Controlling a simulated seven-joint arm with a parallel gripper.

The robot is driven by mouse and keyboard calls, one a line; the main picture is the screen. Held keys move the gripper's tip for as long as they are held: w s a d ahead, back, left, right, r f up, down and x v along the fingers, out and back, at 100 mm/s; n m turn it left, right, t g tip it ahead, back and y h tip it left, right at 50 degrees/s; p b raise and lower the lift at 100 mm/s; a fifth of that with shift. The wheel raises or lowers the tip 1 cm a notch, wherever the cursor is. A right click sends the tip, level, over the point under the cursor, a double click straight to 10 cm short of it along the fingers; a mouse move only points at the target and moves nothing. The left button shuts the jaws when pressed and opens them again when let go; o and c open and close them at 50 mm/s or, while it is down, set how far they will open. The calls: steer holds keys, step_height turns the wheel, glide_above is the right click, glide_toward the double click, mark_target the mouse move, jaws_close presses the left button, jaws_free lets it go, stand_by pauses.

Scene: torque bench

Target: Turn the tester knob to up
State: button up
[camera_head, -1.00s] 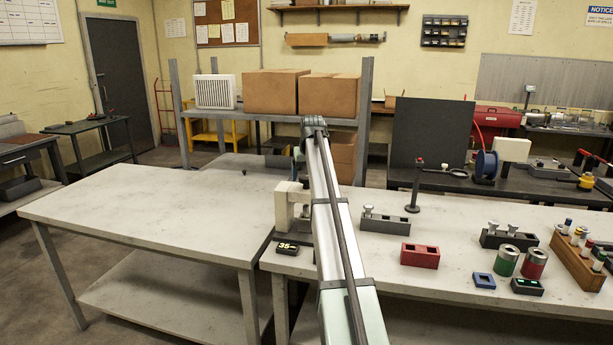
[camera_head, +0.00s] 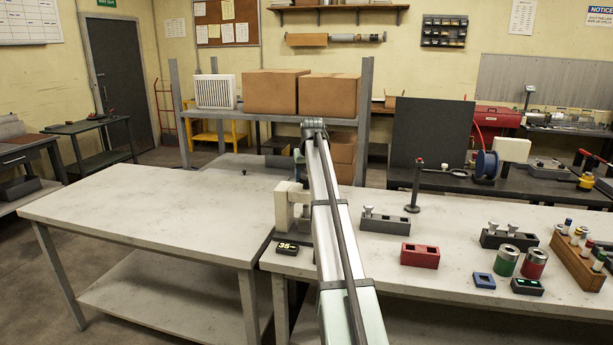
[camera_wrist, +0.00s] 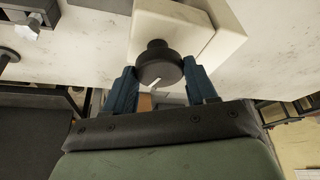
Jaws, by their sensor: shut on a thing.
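The tester is a cream block (camera_wrist: 188,27) with a dark round knob (camera_wrist: 160,66) on its face in the wrist view. The knob has a short white mark (camera_wrist: 156,83) near its lower edge, slanted. The two blue fingers of my gripper (camera_wrist: 160,68) stand on either side of the knob and are shut on it. In the head view, the tester (camera_head: 281,206) stands at the bench's left end, partly behind my arm; its knob and my gripper are hidden there.
A small black display (camera_head: 287,247) reading 35 lies in front of the tester. A grey block with pegs (camera_head: 384,225), a red two-hole block (camera_head: 420,256) and a dark stand (camera_head: 413,190) are to the right. The left table (camera_head: 140,220) is almost bare.

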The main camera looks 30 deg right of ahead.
steer(key=shift+d+n+y, duration=0.1)
steer(key=shift+n+y, duration=0.3)
steer(key=shift+n, duration=0.5)
steer(key=o, duration=1)
steer(key=shift+o, duration=0.2)
steer(key=v, duration=1.3)
steer(key=shift+s+r, duration=0.2)
steer(key=shift+r, duration=0.2)
